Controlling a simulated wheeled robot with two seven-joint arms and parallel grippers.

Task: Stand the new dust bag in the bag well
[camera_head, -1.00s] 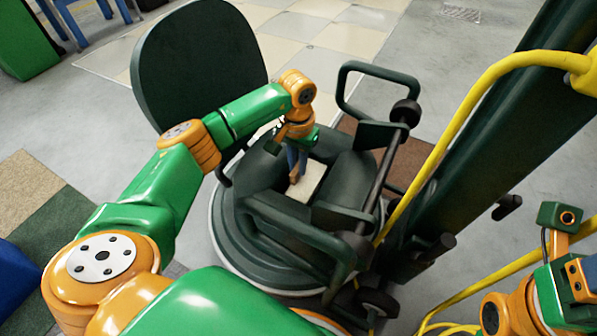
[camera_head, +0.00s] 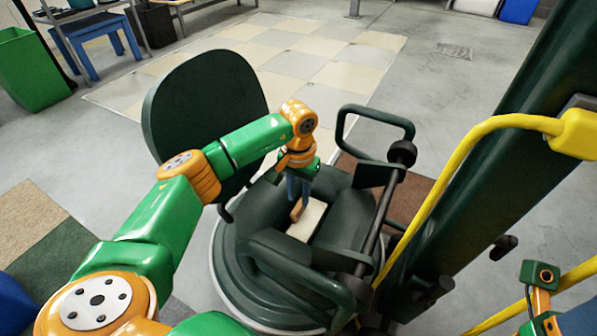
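The dust bag (camera_head: 308,222) is a cream block with a tan upright piece at its near left side. It sits in the bag well (camera_head: 327,230), an opening in the top of the dark green machine (camera_head: 245,270). The well walls hide its lower part, so I cannot tell whether it touches the bottom. My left gripper (camera_head: 297,197) points down over the well, its blue fingers close together on the tan piece. My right gripper (camera_head: 570,322) is only partly in view at the bottom right corner, cut off by the frame edge.
A raised dark green lid (camera_head: 205,110) stands behind my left arm. A handle frame (camera_head: 378,215) rises right of the well. A yellow hose (camera_head: 440,190) and a thick dark column (camera_head: 490,170) stand farther right. Open tiled floor (camera_head: 330,60) lies behind.

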